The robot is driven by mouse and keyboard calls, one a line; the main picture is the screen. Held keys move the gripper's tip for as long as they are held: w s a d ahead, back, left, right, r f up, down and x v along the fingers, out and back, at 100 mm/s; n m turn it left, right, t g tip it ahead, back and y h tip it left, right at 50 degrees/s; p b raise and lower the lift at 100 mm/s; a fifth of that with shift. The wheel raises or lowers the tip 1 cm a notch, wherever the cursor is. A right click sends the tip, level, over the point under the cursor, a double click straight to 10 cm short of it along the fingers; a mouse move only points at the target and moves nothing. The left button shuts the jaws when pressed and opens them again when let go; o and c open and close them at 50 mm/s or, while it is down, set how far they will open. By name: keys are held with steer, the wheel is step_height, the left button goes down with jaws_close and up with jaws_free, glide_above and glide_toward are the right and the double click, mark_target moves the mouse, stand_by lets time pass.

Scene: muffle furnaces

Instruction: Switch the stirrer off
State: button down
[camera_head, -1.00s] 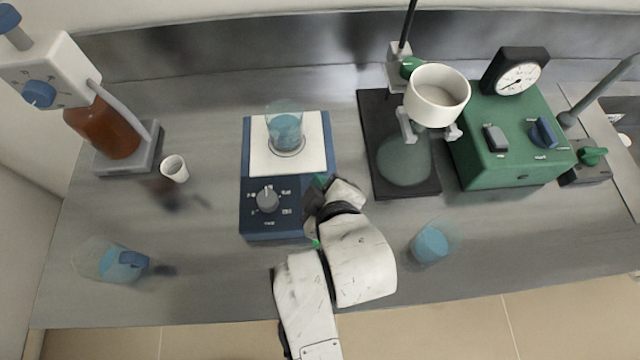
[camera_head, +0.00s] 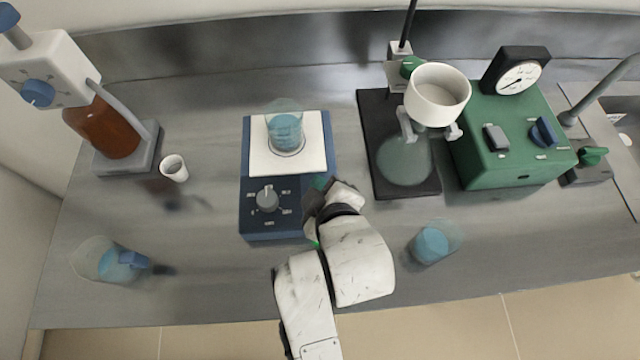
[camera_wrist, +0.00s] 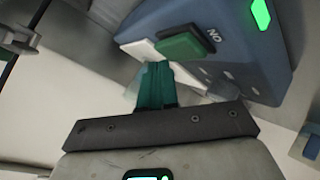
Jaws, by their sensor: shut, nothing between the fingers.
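The stirrer (camera_head: 262,210) is a blue box with a white top plate and a grey knob (camera_head: 267,199) on its front panel. A beaker of blue liquid (camera_head: 285,131) stands on the plate. In the wrist view the stirrer's blue side (camera_wrist: 235,35) shows a green rocker switch (camera_wrist: 186,43) beside the letters "ON", and a lit green lamp (camera_wrist: 261,13). My gripper (camera_wrist: 155,68) has its green fingers shut and empty, with the tips close to the rocker; I cannot tell whether they touch. In the head view my arm largely hides the gripper at the stirrer's right side.
A funnel stand on a black base (camera_head: 432,185) and a green pump box (camera_head: 510,170) stand to the right. A beaker (camera_head: 432,245) is right of my arm. A flask (camera_head: 115,262), a small white cup (camera_head: 173,168) and a bottle dispenser (camera_head: 105,128) are on the left.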

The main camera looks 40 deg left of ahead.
steer(key=shift+f, duration=0.2)
steer(key=shift+r, duration=0.15)
stand_by(0.3)
steer(key=shift+s+r+p, duration=0.1)
steer(key=shift+r+p, duration=0.65)
steer(key=shift+p, duration=0.2)
steer(key=r+p, duration=0.5)
steer(key=shift+s+d, duration=0.2)
steer(key=shift+d, duration=0.15)
steer(key=shift+f, duration=0.1)
